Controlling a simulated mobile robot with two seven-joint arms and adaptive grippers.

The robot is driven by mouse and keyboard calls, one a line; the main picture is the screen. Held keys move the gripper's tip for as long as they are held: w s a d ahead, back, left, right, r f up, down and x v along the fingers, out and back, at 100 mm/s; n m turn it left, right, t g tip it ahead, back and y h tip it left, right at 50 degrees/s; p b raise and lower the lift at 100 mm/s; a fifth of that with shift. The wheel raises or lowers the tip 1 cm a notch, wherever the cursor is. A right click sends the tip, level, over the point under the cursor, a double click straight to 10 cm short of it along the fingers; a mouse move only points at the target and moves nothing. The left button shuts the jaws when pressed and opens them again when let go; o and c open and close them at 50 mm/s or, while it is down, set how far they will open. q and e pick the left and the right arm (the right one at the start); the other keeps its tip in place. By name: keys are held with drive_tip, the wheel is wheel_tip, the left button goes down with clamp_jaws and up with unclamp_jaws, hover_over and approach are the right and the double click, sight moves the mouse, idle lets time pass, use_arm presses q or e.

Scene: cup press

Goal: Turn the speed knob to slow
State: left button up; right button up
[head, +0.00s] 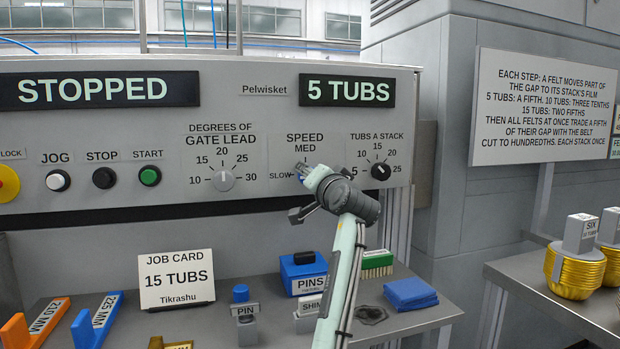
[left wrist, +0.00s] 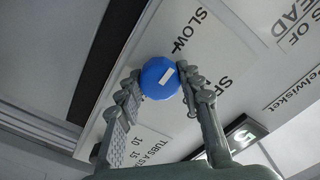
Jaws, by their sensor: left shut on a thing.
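In the head view my left gripper (head: 309,182) is at the dial under SPEED MED and mostly hides the knob. My right gripper is not in view.
The gate lead knob (head: 223,181) is left of the gripper; the tubs knob (head: 381,171) is close on its right. The sign (head: 108,90) reads STOPPED. Below are a job card (head: 177,278) reading 15 TUBS, a PINS box (head: 304,273) and a blue cloth (head: 410,293).

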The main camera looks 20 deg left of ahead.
use_arm(q)
drive_tip(key=o, duration=1.2)
drive_tip(key=shift+c, duration=0.2)
drive_tip(key=shift+s+d, duration=0.1)
drive_tip(key=v, duration=1.1)
drive_tip(key=shift+s+d, duration=0.25)
drive_tip(key=shift+s, duration=0.05)
